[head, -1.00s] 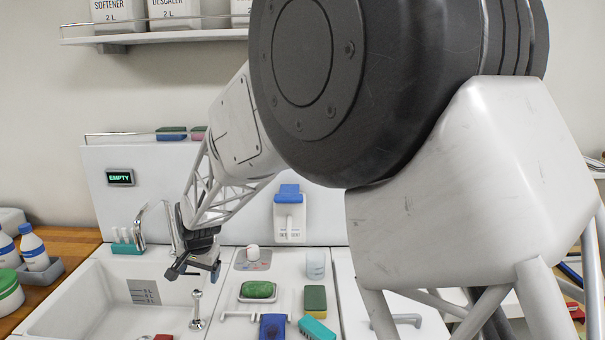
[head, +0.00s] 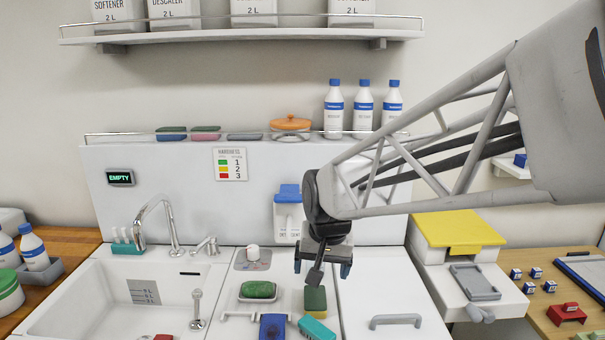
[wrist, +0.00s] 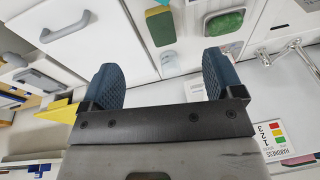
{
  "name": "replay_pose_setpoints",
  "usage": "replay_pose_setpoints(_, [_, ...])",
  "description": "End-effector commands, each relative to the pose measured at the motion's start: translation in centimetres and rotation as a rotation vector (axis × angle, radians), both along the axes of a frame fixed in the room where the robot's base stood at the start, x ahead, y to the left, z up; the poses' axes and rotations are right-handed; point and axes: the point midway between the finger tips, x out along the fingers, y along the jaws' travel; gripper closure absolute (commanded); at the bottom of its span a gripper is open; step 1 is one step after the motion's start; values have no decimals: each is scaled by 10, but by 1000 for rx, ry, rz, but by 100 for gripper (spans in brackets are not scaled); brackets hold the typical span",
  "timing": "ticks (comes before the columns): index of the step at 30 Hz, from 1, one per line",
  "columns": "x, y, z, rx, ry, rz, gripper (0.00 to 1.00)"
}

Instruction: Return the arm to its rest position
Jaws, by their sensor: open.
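My gripper (head: 322,268) is in the middle of the head view, in front of the white back panel and above the counter. It is open and its jaws hold nothing. My arm reaches in from the right side of the head view. A yellow-and-green sponge (head: 315,300) lies on the counter just below my gripper; it also shows in the wrist view (wrist: 161,27).
The sink (head: 85,300) with its tap (head: 160,225) is at left. A green soap (head: 258,290) sits in a dish. Several bottles (head: 363,108) stand on the ledge behind my arm. A yellow-topped box (head: 458,229) is at right. The white counter by the drawer handle (head: 395,320) is clear.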

Motion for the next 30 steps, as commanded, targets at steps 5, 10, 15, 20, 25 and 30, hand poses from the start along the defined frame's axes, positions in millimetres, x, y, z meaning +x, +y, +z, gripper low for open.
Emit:
replay_pose_setpoints(5, [-43,-43,9,-20,-11,4,14])
replay_pose_setpoints(10, [-85,-78,10,-41,-18,13,14])
replay_pose_setpoints(15, [-128,-107,8,-64,-22,22,14])
replay_pose_setpoints(20, [-167,-129,3,-84,-24,30,14])
replay_pose_setpoints(25, [-195,-142,-4,-98,-25,36,14])
replay_pose_setpoints(30, [-207,-147,-7,-105,-24,40,14])
